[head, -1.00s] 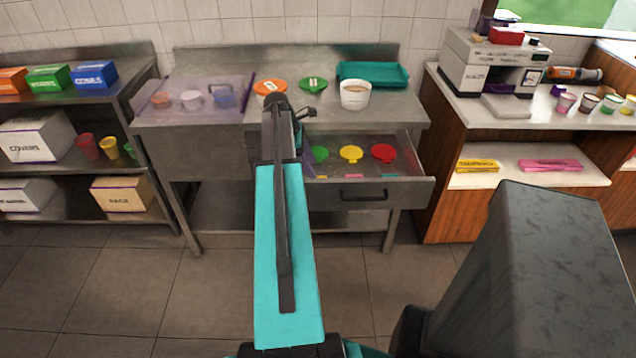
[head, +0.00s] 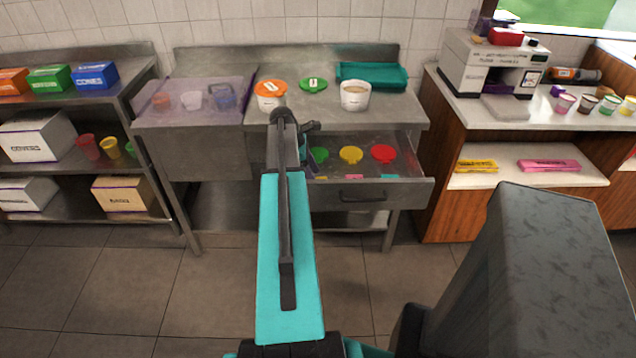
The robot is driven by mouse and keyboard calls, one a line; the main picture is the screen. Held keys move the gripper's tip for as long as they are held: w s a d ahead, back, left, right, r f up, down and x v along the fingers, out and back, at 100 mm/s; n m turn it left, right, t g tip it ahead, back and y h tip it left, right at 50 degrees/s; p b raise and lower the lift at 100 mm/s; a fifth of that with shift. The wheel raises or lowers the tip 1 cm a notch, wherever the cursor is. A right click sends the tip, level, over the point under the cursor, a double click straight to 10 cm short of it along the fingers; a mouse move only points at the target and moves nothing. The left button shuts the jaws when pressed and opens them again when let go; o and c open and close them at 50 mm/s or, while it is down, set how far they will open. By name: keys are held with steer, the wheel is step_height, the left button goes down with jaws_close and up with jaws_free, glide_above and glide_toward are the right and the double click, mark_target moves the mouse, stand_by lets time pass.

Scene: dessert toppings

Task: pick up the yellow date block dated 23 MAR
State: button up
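An open drawer (head: 425,188) under the middle steel counter holds small coloured pieces near its front. One small yellow piece (head: 323,178) shows beside a pink piece (head: 354,177) and a teal piece (head: 390,176). They may be date blocks, but they are too small for any date to be read. My arm reaches forward to the drawer's left part and covers some of it. The wrist end is by the drawer's left side. My gripper's fingers are hidden behind the arm, so I cannot see whether they hold anything.
Green, yellow (head: 351,155) and red (head: 383,153) round lids lie further back in the drawer. Tubs (head: 355,95) and a teal tray (head: 372,75) stand on the counter above. A clear-lidded bin (head: 195,98) is at left. The side counter (head: 530,180) stands at right.

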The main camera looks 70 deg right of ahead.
steer(key=shift+x, duration=0.75)
steer(key=c, duration=1.1)
steer(key=shift+r, duration=0.15)
steer(key=shift+r+b, duration=0.65)
steer(key=shift+r, duration=4.25)
